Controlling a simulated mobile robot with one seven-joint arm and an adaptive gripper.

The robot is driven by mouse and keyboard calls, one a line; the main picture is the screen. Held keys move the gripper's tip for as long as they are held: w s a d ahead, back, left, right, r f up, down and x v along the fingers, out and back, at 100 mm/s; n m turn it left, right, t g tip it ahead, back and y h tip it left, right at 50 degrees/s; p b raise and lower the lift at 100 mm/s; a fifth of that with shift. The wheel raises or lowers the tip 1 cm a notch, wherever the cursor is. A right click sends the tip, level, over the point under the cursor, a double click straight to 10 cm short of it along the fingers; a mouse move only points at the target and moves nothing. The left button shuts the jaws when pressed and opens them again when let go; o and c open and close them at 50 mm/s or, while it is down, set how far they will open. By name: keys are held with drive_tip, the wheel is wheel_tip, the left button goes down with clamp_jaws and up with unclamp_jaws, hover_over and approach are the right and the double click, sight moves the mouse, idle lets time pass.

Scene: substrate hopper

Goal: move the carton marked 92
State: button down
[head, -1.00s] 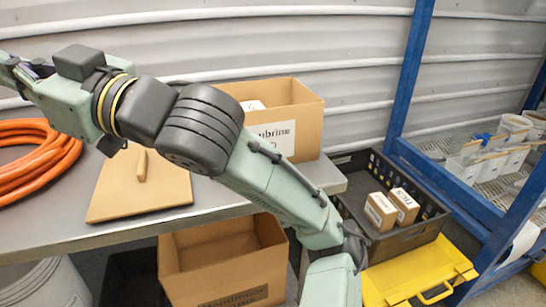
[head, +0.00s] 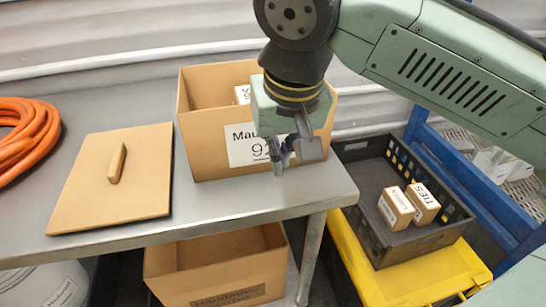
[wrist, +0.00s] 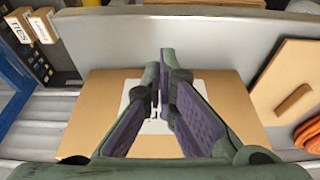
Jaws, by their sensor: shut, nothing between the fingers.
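The open brown carton (head: 202,145) stands on the grey table, upright. Its white label (head: 240,145) reads "Mau…" with a 9 below; the rest is behind my gripper (head: 281,160). A small white-labelled item (head: 242,94) shows inside the carton. My gripper is shut and empty, pointing down in front of the carton's label side. In the wrist view, my fingers (wrist: 160,70) lie across the carton's labelled face (wrist: 95,115); I cannot tell whether they touch it.
A flat brown lid (head: 85,190) with a handle and an orange hose (head: 25,135) lie left on the table (head: 110,240). Another open carton (head: 215,270) stands below. A black crate (head: 385,250) with two small boxes (head: 408,206) sits right, on something yellow (head: 350,265).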

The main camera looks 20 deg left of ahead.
drive_tip(key=x, duration=0.7)
drive_tip(key=shift+f, duration=0.2)
drive_tip(key=shift+w+a+f+p, duration=0.1)
drive_tip(key=shift+w+a+p, duration=0.4)
drive_tip(key=shift+w, duration=0.35)
drive_tip(key=shift+w+a+f+p, duration=0.1)
drive_tip(key=shift+w+a+p, duration=0.25)
drive_tip(key=shift+w+a, duration=0.4)
drive_tip(key=shift+w+d+r, duration=0.1)
drive_tip(key=shift+w, duration=0.05)
